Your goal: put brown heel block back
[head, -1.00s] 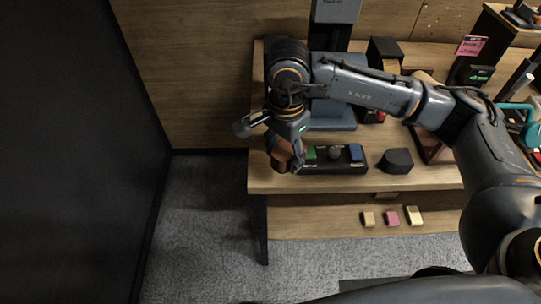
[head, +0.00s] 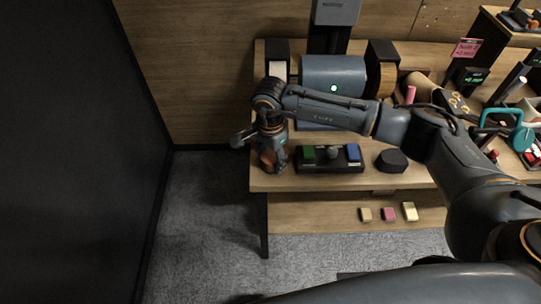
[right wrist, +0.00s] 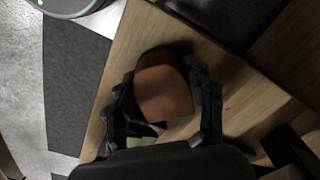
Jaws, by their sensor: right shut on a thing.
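The brown heel block (right wrist: 163,92) sits between the two fingers of my right gripper (right wrist: 164,97) in the right wrist view. The gripper is shut on it. In the head view my right gripper (head: 272,158) points down at the left front part of the wooden table (head: 388,183), just left of the black tray. There the block is mostly hidden by the fingers. I cannot tell whether its underside touches the tabletop. My left gripper is not in view.
A black tray (head: 330,167) with a green, a grey and a blue piece lies right beside the gripper. A dark faceted block (head: 392,160) stands further right. A blue-grey machine with a roller (head: 333,73) stands behind. Small blocks (head: 388,214) lie on the lower shelf.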

